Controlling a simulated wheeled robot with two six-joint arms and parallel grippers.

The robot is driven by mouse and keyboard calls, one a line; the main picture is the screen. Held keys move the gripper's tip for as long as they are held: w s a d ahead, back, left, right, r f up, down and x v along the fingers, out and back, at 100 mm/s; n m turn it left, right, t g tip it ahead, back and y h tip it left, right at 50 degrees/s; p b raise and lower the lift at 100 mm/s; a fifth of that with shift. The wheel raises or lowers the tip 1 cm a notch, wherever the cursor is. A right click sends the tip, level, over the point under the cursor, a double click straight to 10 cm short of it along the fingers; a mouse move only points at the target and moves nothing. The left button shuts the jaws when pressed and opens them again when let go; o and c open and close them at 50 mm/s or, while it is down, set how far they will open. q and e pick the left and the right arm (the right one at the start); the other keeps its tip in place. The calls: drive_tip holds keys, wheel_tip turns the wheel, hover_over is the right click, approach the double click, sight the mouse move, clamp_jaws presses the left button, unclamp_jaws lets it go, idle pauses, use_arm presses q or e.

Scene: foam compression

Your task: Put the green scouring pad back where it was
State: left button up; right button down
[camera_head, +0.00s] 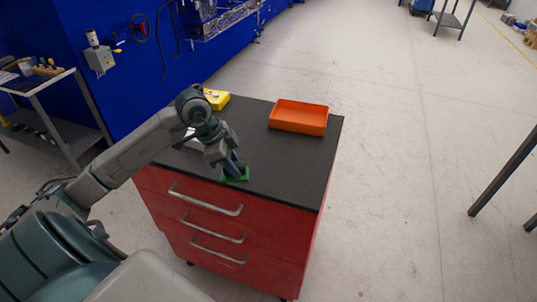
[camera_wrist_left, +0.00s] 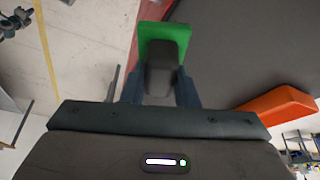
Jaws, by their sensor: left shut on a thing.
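The green scouring pad (camera_head: 244,175) is at the front edge of the cabinet's black top (camera_head: 290,170) in the head view. My left gripper (camera_head: 236,168) points down at it and is shut on it. In the left wrist view the pad (camera_wrist_left: 165,32) shows bright green beyond the fingertips of my left gripper (camera_wrist_left: 160,78). A dark grey block lies between the fingers, in front of the pad, and hides part of it. I cannot tell whether the pad touches the top. My right gripper is not in view.
An orange tray (camera_head: 299,117) stands at the back right of the top and looks empty. A yellow thing (camera_head: 216,99) is at the back left. A pale object (camera_head: 195,143) is partly hidden behind my arm. The right front of the top is clear.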

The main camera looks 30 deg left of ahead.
use_arm(q)
drive_tip(key=w+d+p, duration=0.1)
drive_tip(key=w, duration=0.2)
drive_tip(key=w+d+p, duration=0.1)
drive_tip(key=w, duration=0.3)
drive_tip(key=w+d+f+p, duration=0.1)
drive_tip(key=w, duration=0.3)
drive_tip(key=shift+w+p, duration=0.25)
drive_tip(key=shift+p, duration=0.1)
drive_tip(key=shift+w, duration=0.15)
wheel_tip(320, 180, down, 3)
drive_tip(key=shift+f+p, duration=0.2)
drive_tip(key=shift+p, duration=0.8)
drive_tip(key=shift+f, duration=0.3)
drive_tip(key=o, duration=0.7)
drive_tip(key=shift+o, duration=0.9)
drive_tip(key=shift+r, duration=0.1)
